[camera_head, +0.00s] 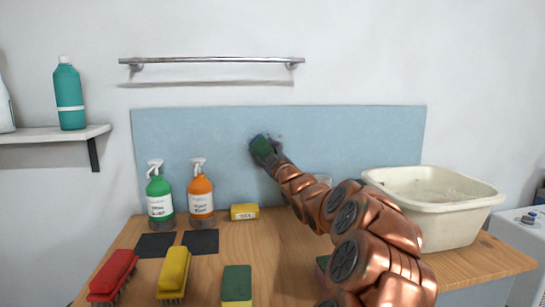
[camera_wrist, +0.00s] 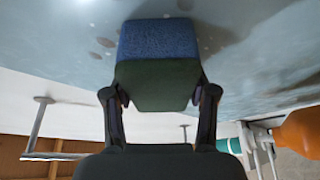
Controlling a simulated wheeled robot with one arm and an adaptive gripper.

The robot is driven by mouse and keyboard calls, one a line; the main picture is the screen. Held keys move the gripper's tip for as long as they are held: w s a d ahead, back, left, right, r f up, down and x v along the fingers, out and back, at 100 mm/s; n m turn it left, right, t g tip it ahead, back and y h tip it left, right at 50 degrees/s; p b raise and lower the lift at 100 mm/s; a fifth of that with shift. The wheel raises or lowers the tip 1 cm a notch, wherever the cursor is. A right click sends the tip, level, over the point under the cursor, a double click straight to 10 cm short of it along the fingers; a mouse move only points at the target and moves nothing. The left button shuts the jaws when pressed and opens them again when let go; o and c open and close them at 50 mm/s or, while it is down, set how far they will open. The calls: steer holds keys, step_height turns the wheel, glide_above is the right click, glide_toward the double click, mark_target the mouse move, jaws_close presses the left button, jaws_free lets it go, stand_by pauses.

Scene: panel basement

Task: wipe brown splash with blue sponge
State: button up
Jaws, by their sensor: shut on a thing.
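A blue sponge with a dark green side (camera_wrist: 158,40) is held between the two fingers of my gripper (camera_wrist: 158,94). In the head view the sponge (camera_head: 259,146) is at the pale blue wall panel (camera_head: 350,140), near its middle, with my gripper (camera_head: 268,153) just below and right of it. The sponge's blue face is toward the panel; I cannot tell whether it touches. Brownish spots (camera_wrist: 106,42) of the splash show on the panel beside the sponge in the wrist view. In the head view only faint dark marks show; the sponge and gripper may hide others.
A red brush (camera_head: 113,275), a yellow brush (camera_head: 174,272) and a green-yellow sponge (camera_head: 237,285) lie in front. A cream basin (camera_head: 460,222) stands right.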

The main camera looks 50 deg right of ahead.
mark_target(260, 148)
steer(key=shift+w+a+f+b, duration=0.2)
steer(key=shift+w+a+b, duration=0.6)
steer(key=shift+a+b, duration=0.25)
steer(key=shift+r+p, duration=0.8)
steer(key=shift+r, duration=0.3)
steer(key=shift+s+d+f+p, duration=0.15)
steer(key=shift+s+d+p, duration=1.25)
steer(key=shift+d, duration=0.25)
steer(key=shift+s+d+p, duration=0.55)
steer(key=shift+d+p, duration=0.15)
steer(key=shift+d, duration=0.15)
steer(key=shift+s+d+p, duration=0.55)
steer(key=shift+d+p, duration=0.1)
steer(key=shift+d, duration=0.2)
steer(key=shift+s+a+f+b, duration=0.15)
steer(key=shift+s+a+b, duration=0.15)
steer(key=shift+s+b, duration=0.1)
steer(key=s+a+b, duration=0.2)
steer(key=s+a, duration=0.1)
steer(key=shift+s+a, duration=0.1)
steer(key=shift+s, duration=0.3)
